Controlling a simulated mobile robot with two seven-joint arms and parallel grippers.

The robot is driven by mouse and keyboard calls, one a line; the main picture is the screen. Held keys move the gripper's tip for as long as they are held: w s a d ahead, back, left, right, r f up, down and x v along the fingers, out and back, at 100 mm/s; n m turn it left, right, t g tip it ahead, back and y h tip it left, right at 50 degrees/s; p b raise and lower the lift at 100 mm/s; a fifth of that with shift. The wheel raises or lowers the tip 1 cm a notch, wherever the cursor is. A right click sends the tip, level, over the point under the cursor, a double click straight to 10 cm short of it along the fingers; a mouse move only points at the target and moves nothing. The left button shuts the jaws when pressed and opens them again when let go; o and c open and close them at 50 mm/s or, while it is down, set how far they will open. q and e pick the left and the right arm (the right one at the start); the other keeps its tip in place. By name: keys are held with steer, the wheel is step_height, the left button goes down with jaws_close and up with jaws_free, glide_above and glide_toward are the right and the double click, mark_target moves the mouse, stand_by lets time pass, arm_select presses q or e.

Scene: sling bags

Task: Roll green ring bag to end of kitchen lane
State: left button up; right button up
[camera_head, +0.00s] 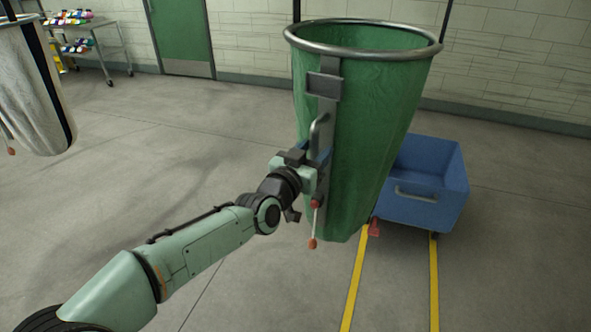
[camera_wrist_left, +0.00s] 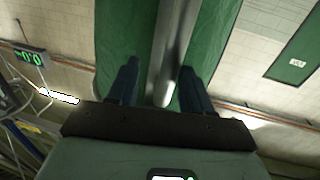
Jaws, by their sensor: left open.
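The green ring bag (camera_head: 375,120) hangs from a metal ring at the centre of the head view, with a grey plate and a grey upright handle (camera_head: 319,133) on its left side. My left gripper (camera_head: 317,162) is at the lower part of this handle. In the left wrist view, my left gripper (camera_wrist_left: 160,82) is open, with its two dark fingers on either side of the metal handle bar (camera_wrist_left: 168,50) and gaps showing beside it. Two yellow lines (camera_head: 433,285) mark a lane on the floor. My right gripper is not in view.
A blue cart (camera_head: 425,185) stands right behind the bag, partly hidden by it. A whitish bag (camera_head: 35,95) hangs at the far left. A shelf rack (camera_head: 110,50) with colourful items and a green door (camera_head: 180,35) are at the back. The left floor is clear.

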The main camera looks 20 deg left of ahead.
arm_select(q)
steer(key=s+a, duration=0.1)
steer(key=s, duration=0.8)
steer(key=shift+a, duration=0.4)
steer(key=shift+r, duration=0.1)
